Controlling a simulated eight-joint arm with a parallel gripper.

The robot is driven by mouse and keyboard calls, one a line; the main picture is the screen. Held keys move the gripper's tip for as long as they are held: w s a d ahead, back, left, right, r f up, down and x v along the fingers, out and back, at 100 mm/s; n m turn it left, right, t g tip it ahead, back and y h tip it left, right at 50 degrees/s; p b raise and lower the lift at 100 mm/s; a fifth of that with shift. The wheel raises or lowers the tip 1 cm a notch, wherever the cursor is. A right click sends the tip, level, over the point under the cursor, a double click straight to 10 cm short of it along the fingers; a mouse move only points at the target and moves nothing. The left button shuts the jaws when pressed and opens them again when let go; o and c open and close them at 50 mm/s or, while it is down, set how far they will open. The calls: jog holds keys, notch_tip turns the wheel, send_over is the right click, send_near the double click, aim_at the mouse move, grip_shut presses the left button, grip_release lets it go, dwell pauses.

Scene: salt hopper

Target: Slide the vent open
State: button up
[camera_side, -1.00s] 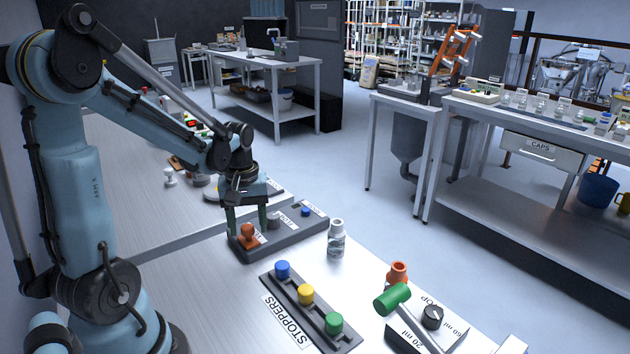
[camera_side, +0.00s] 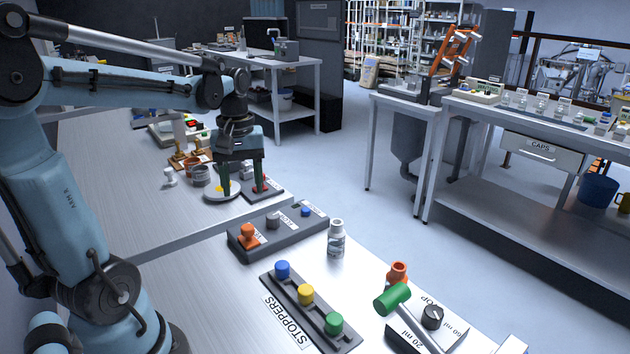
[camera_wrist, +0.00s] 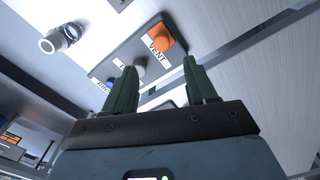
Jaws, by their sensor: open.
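The vent control is an orange knob (camera_side: 249,235) at the near left end of a dark grey panel (camera_side: 285,238). A grey knob (camera_side: 273,221) and a blue knob (camera_side: 305,212) follow along the same panel. My gripper (camera_side: 243,192) is open and empty, fingers pointing down, behind the panel and apart from the knob, over the round dish area. In the wrist view my gripper's fingers (camera_wrist: 160,68) have nothing between them.
A clear bottle (camera_side: 336,240) stands just right of the panel. In front is a STOPPERS rack (camera_side: 318,322) with blue, yellow and green stoppers. A green cylinder (camera_side: 391,300) and orange-necked part sit at right. A pale dish (camera_side: 222,195) lies below my gripper.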

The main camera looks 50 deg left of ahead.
jog(key=shift+r, duration=1.05)
jog(key=d+f+m+t, duration=0.2)
jog(key=d+m+t, duration=0.1)
jog(key=d+m, duration=0.3)
jog(key=w+d+f+m+t, duration=0.1)
jog(key=d+m+t, duration=0.3)
jog(key=d, duration=0.6)
jog(key=f+m, duration=0.1)
jog(key=m, duration=0.1)
jog(key=shift+d+m, duration=0.3)
jog(key=shift+m, duration=0.1)
jog(key=shift+o, duration=0.2)
jog(key=shift+w, duration=0.1)
